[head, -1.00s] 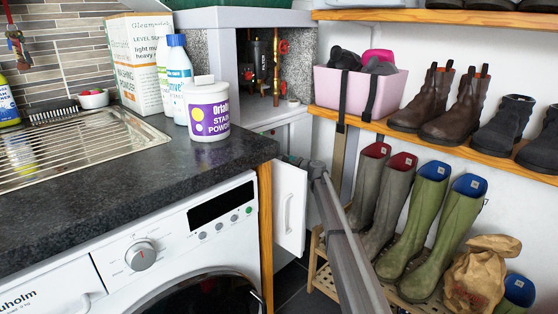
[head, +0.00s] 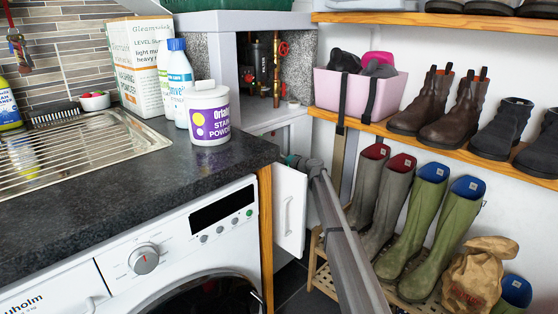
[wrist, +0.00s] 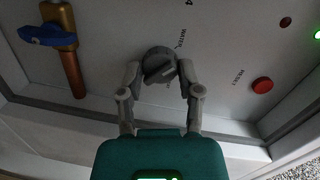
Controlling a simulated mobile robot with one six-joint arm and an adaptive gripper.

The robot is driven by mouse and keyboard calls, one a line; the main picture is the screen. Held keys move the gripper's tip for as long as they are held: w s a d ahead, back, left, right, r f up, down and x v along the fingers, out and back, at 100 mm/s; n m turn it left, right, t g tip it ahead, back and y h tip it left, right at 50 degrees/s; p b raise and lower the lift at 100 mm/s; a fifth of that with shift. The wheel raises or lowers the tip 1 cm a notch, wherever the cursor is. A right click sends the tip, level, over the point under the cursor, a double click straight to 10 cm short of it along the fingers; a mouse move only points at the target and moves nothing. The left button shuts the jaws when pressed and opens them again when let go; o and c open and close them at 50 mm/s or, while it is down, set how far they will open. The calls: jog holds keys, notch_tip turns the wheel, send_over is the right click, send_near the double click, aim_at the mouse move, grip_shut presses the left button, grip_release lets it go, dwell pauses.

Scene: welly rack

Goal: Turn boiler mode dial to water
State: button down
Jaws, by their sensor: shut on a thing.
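The boiler mode dial (wrist: 158,64) is a dark grey round knob with a raised grip bar, on a pale panel in the wrist view. My gripper (wrist: 158,72) has a finger on either side of it and is shut on it. The dial's bar lies at a slant. A label, partly readable as "WATER", runs up the panel just above and right of the dial. Another label below it is mostly hidden. In the head view my arm reaches behind the open white cupboard door; the gripper and dial are hidden there.
A red reset button (wrist: 262,85) sits right of the dial; a copper pipe with a blue valve handle (wrist: 48,34) is at left. The head view shows a washing machine (head: 190,250), a stain powder tub (head: 208,115) on the worktop and wellies (head: 440,240) close beside my arm.

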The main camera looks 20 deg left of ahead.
jog(key=shift+s+a+n, duration=0.1)
jog(key=shift+a+n, duration=0.2)
jog(key=shift+n, duration=0.8)
jog(key=shift+c, duration=1.4)
grip_release()
jog(key=shift+d, duration=0.1)
jog(key=shift+d, duration=0.2)
